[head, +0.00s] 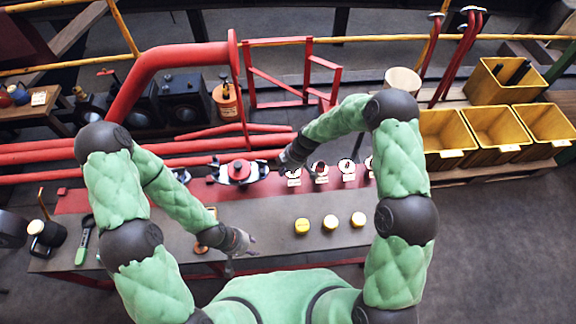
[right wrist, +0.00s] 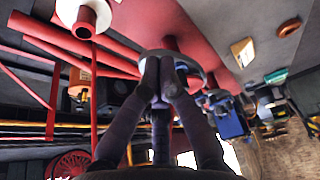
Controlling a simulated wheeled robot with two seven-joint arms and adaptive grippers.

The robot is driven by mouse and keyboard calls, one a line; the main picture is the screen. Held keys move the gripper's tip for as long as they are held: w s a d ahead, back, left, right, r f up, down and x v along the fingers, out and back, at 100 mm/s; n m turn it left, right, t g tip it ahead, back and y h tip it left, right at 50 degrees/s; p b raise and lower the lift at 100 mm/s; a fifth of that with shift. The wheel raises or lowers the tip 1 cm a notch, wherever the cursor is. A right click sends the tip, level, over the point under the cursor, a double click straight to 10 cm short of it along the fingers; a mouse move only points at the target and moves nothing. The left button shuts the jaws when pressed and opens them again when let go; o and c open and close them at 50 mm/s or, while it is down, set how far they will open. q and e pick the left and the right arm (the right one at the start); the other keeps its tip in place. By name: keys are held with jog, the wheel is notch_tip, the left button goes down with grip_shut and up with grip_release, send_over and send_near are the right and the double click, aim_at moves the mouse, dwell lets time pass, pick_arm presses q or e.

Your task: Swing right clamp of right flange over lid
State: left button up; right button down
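The right flange (head: 257,173) is a pale metal fitting on the red strip at the back of the bench, with a red lid (head: 239,171) on top. My right gripper (head: 280,163) reaches in from the right, at the flange's right edge. In the right wrist view its dark fingers (right wrist: 160,72) come together at the tips, in front of a grey ring (right wrist: 184,62). I see nothing clearly held between them, and the right clamp cannot be made out.
Another fitting (head: 181,176) sits left of the flange, partly behind my left arm. Several round gauges (head: 321,170) stand to the right. Yellow caps (head: 330,222) and a green-handled tool (head: 83,241) lie on the bench (head: 275,205). Red pipes run behind.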

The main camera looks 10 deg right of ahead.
jog(key=shift+w+a+f, duration=0.1)
jog(key=shift+a+f, duration=0.05)
jog(key=shift+a, duration=0.6)
jog(key=shift+w+a+f, duration=0.1)
jog(key=shift+a+f, duration=0.05)
jog(key=shift+a, duration=0.55)
jog(key=shift+w+a+f, duration=0.1)
jog(key=shift+a+f, duration=0.05)
jog(key=shift+a, duration=0.6)
jog(key=shift+b, duration=0.35)
